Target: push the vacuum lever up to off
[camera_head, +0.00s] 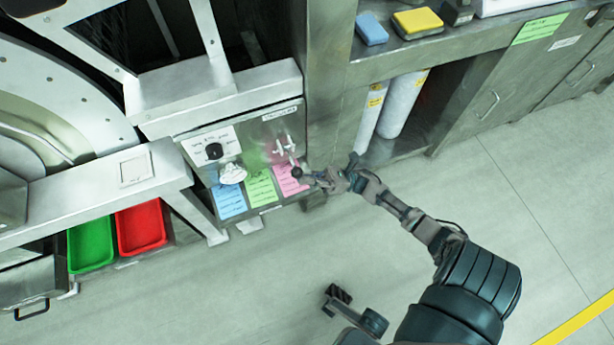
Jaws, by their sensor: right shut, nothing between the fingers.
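The vacuum lever (288,151) is a pale metal handle on the right of the grey control panel (270,127). It hangs down and ends in a black ball knob (297,171). My right gripper (312,179) is shut and empty. Its fingertips are right beside the knob, on its lower right; I cannot tell whether they touch it. My right arm reaches in from the lower right.
The panel also has a black dial (214,151), a white knob (232,173) and blue, green and pink labels. Green (91,243) and red (141,227) trays sit at the left. White cylinders (402,104) stand in the right cabinet. The floor below is clear.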

